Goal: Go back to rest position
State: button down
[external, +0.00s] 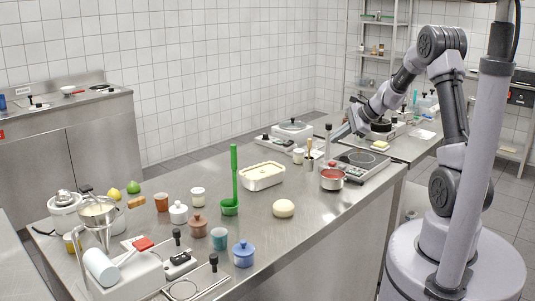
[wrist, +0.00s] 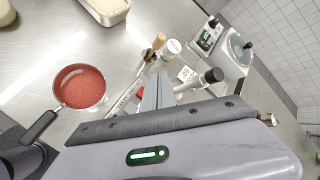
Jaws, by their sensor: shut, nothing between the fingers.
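My gripper (external: 342,132) is raised above the steel table (external: 298,220), near its far right part, in the external view. In the wrist view my gripper (wrist: 158,88) has its fingers together with nothing between them.
A cream tray (external: 262,176), dough ball (external: 284,208) and green ladle (external: 234,180) stand mid-table. Several jars crowd the left. Wire shelves (external: 378,52) stand behind.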

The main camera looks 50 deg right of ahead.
jog(key=shift+r, duration=0.2)
jog(key=s+a+r+n+g, duration=0.1)
jog(key=s+a+r+n, duration=0.25)
jog(key=a, duration=0.35)
jog(key=s+a+r+n+y, duration=0.1)
jog(key=s+a+r+n, duration=0.25)
jog(key=a, duration=0.45)
jog(key=s+a+r+n+g, duration=0.1)
jog(key=s+a+r+n, duration=0.1)
jog(key=s+a+n, duration=0.75)
jog(key=s, duration=0.3)
jog(key=s+a+n+g+h, duration=0.1)
jog(key=s+a+n, duration=0.2)
jog(key=s, duration=0.4)
jog(key=shift+s+a+f+n, duration=0.2)
jog(key=shift+a+f+n, duration=0.1)
jog(key=shift+a+n, duration=0.1)
